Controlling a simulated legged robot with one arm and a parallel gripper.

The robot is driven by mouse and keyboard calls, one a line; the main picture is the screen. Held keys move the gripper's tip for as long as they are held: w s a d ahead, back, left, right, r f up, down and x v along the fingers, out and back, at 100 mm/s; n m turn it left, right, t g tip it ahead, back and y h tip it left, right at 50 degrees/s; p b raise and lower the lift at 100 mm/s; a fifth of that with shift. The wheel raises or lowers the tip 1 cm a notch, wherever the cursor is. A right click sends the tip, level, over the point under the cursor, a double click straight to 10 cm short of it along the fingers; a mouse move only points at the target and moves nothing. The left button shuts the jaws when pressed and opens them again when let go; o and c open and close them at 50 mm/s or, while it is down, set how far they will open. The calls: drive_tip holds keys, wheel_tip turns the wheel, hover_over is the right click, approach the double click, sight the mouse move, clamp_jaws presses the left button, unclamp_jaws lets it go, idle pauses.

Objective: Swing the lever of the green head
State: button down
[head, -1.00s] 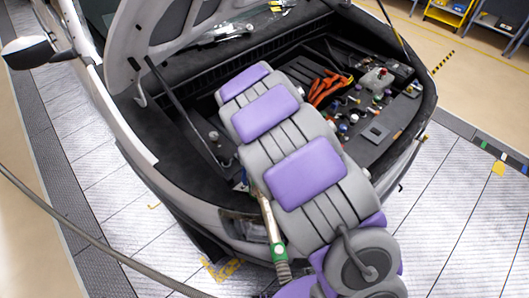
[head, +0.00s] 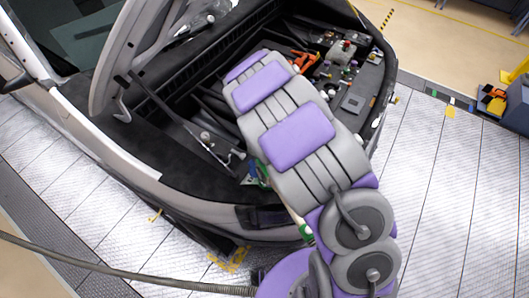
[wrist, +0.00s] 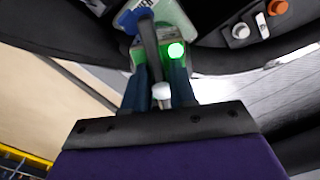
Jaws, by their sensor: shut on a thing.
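In the wrist view the green head (wrist: 176,16) is a pale green block with a lit green lamp at the top centre. Its dark grey lever (wrist: 149,42) runs down from the head toward my fingers. My gripper (wrist: 162,90) is shut on the lever, with a dark blue finger on each side and a pale round tip between them. In the head view my grey and purple arm hides the gripper and most of the head. A green band (head: 306,232) shows beside my arm, low at the car's front.
The car's front compartment (head: 150,115) is open, with orange cables (head: 303,62) and fittings at the right. The raised hood (head: 130,70) is at upper left. A grey hose (head: 120,275) crosses the lower left.

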drive_tip(key=shift+s+f, duration=0.2)
drive_tip(key=c, duration=1.1)
unclamp_jaws()
drive_tip(key=shift+o, duration=1)
drive_tip(key=shift+w, duration=0.1)
drive_tip(key=shift+r, duration=0.1)
wheel_tip(320, 180, up, 17)
drive_tip(key=shift+r, duration=0.15)
